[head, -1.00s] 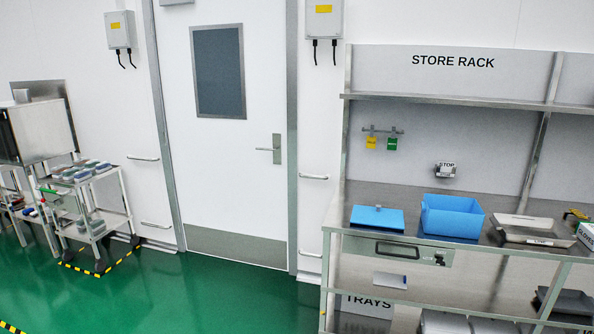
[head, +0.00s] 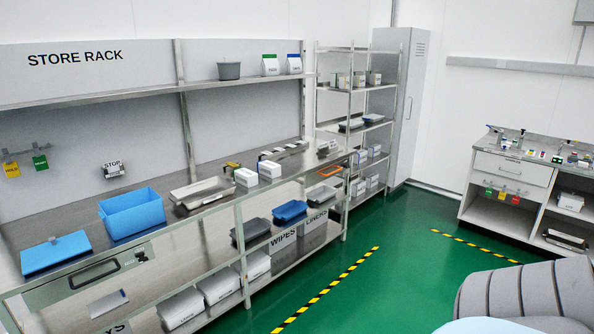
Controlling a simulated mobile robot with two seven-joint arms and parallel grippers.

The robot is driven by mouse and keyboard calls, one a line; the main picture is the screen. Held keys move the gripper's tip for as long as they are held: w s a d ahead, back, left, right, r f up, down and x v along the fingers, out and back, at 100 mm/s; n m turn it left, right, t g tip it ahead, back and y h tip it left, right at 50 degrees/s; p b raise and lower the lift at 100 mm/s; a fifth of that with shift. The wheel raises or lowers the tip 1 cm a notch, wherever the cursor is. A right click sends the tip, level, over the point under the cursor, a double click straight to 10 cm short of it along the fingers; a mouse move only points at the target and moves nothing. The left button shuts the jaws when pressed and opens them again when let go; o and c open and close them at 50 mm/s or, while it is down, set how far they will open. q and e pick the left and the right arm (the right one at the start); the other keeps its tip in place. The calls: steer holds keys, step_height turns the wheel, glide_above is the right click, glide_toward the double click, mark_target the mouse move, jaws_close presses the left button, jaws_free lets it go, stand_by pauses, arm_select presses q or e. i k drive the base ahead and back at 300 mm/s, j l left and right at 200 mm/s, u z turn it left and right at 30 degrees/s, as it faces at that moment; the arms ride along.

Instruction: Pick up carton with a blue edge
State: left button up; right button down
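A white carton with a blue top edge (head: 294,66) stands upright on the upper shelf of the store rack, near its right end. A similar white carton with a green top edge (head: 269,67) stands just left of it. Both carry small labels too small to read. Neither of my grippers is in view.
A grey tub (head: 229,71) stands left of the cartons on the upper shelf (head: 120,97). The worktop below holds a blue bin (head: 135,215), a metal tray (head: 203,194) and white boxes (head: 270,171). Open green floor (head: 400,270) with striped tape lies to the right.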

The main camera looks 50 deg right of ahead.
mark_target(272, 170)
steer(key=z, duration=1.55)
steer(key=i+l+z, duration=0.2)
steer(key=i, duration=0.8)
steer(key=i+l+z, duration=0.1)
steer(key=i+z, duration=0.15)
steer(key=i, duration=0.75)
steer(key=i+l+u, duration=0.1)
steer(key=i+u, duration=0.25)
steer(key=i+l+u, duration=0.15)
steer(key=i+u, duration=0.2)
steer(key=i+l+u, duration=0.6)
steer(key=u, duration=0.15)
steer(key=i+l+u, duration=0.2)
steer(key=u, duration=0.15)
steer(key=i+l+u, duration=0.1)
steer(key=l+u, duration=0.25)
